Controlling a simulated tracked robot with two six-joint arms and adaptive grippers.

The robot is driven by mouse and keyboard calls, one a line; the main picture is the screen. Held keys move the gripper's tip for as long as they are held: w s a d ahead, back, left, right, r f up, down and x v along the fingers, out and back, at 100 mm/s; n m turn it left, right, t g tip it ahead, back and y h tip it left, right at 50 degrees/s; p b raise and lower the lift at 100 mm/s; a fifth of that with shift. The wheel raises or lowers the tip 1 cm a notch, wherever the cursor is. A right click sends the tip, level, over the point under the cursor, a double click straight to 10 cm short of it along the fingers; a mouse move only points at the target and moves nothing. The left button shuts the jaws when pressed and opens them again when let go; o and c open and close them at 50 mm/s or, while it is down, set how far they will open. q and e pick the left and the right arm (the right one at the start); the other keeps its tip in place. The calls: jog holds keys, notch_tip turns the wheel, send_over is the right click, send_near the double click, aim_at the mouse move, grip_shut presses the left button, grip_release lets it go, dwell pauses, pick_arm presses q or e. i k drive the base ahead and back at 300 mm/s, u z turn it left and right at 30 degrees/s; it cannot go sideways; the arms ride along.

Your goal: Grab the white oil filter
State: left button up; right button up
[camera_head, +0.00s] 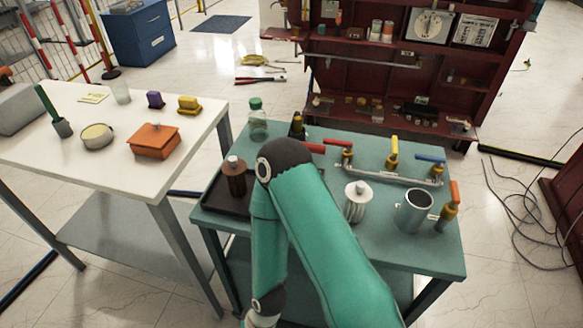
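The white oil filter appears to be the ribbed white cylinder (355,207) with a light cap. It stands upright on the green table (390,250), right of my teal arm. A similar dark brown cylinder (235,180) with a light cap stands on the black tray (215,203), left of the arm. The arm rises from the bottom edge, bends over the table and folds back down. Its wrist is at the bottom edge and its gripper is out of view. The arm hides part of the table and tray. No other arm shows.
A metal cup (411,211) and a manifold (390,176) with coloured valve handles stand right of and behind the white filter. A green-capped jar (257,122) stands at the back left. A white table (60,155) with several objects is at left. Cables lie on the right floor.

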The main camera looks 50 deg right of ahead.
aim_at(358, 193)
jog(key=u, duration=0.8)
jog(key=i, duration=0.15)
jog(key=z, duration=2.65)
jog(key=k, duration=0.8)
jog(key=z, duration=0.25)
jog(key=i, duration=0.8)
jog(key=u, duration=0.25)
